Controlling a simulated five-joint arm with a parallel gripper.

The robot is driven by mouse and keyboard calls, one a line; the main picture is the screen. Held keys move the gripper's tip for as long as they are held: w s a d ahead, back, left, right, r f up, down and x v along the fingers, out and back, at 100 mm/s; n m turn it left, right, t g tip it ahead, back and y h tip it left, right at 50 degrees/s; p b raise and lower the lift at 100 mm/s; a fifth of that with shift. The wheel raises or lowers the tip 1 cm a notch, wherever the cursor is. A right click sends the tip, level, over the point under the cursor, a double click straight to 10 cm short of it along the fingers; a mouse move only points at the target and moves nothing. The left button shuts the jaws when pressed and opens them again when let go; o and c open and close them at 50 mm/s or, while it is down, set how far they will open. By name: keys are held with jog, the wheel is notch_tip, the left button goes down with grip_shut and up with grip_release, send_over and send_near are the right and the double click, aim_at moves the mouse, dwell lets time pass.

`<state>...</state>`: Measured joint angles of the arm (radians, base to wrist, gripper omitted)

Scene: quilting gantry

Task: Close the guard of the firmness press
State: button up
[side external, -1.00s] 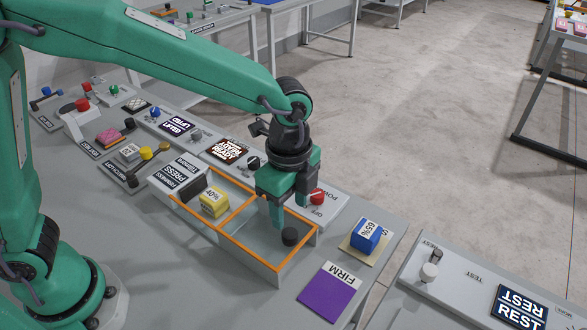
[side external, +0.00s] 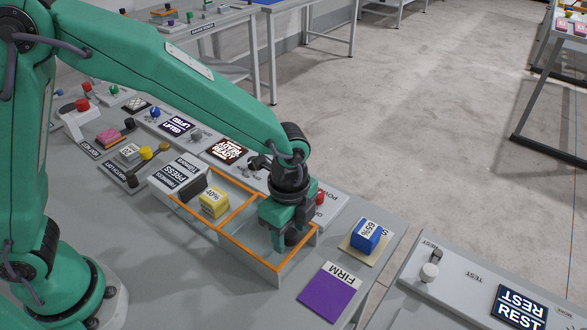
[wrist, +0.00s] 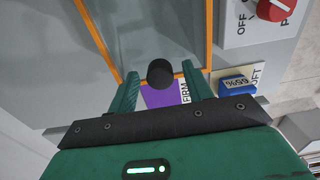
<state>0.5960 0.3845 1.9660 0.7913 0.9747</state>
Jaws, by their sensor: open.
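The firmness press (side external: 180,172) is a grey unit with a dark pad at its front. Its guard (side external: 248,262) is a clear box with orange edges, reaching from the press toward the lower right. A black knob (side external: 293,239) stands at the guard's right end, and it also shows in the wrist view (wrist: 160,72). My gripper (side external: 286,236) is low over that end, pointing down. In the wrist view my gripper (wrist: 160,72) is open, with one finger on each side of the knob and a gap showing beside it. Contact is not visible.
A yellow block marked 40% (side external: 214,202) sits by the press pad, within the orange frame. A blue block marked 65% (side external: 367,236) stands on a pale pad to the right. The purple FIRM pad (side external: 327,292) is in front. A red power knob (side external: 320,198) is close behind my gripper.

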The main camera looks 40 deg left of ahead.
grip_shut()
jog(key=a, duration=1.7)
grip_release()
jog(key=shift+d+r, duration=0.1)
jog(key=shift+r, duration=0.1)
notch_tip(320, 180, up, 8)
jog(key=shift+f, duration=0.25)
dwell(0.4)
